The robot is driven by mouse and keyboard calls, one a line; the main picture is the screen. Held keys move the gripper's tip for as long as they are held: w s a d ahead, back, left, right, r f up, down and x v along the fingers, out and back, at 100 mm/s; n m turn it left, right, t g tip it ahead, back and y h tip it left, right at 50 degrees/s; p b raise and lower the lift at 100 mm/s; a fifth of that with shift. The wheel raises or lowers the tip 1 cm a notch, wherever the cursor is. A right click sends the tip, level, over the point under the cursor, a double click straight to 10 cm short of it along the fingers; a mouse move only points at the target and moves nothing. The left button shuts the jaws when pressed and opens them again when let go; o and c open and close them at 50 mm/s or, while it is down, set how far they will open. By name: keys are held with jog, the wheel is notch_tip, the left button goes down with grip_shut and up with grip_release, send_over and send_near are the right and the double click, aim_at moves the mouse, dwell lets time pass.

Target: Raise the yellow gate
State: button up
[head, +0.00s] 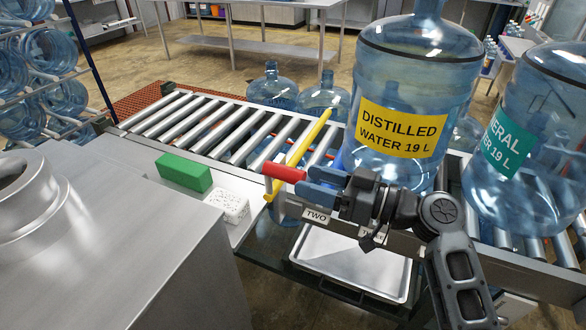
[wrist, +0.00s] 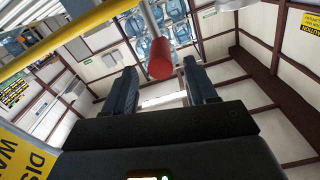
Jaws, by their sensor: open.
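The yellow gate (head: 300,150) is a slanting bar across the roller conveyor, in front of the jug labelled distilled water (head: 402,120). Its red handle (head: 284,172) sticks out near the bar's lower end. My gripper (head: 304,181) is open, its blue fingers pointing left at the handle's free end. In the wrist view the red handle (wrist: 159,58) shows between the tips of my open gripper (wrist: 160,72), and the yellow bar (wrist: 75,35) crosses at upper left. I cannot tell whether the fingers touch the handle.
A jug with a green mineral label (head: 530,140) stands at right. More jugs (head: 322,98) stand behind the gate. A green block (head: 183,172) and a white speckled block (head: 228,205) lie left of the handle. A metal tray (head: 350,265) is below the conveyor (head: 205,120).

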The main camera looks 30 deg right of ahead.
aim_at(291, 175)
jog(key=shift+p+x, duration=0.55)
jog(key=shift+x, duration=2.05)
jog(key=shift+c, duration=0.5)
grip_shut()
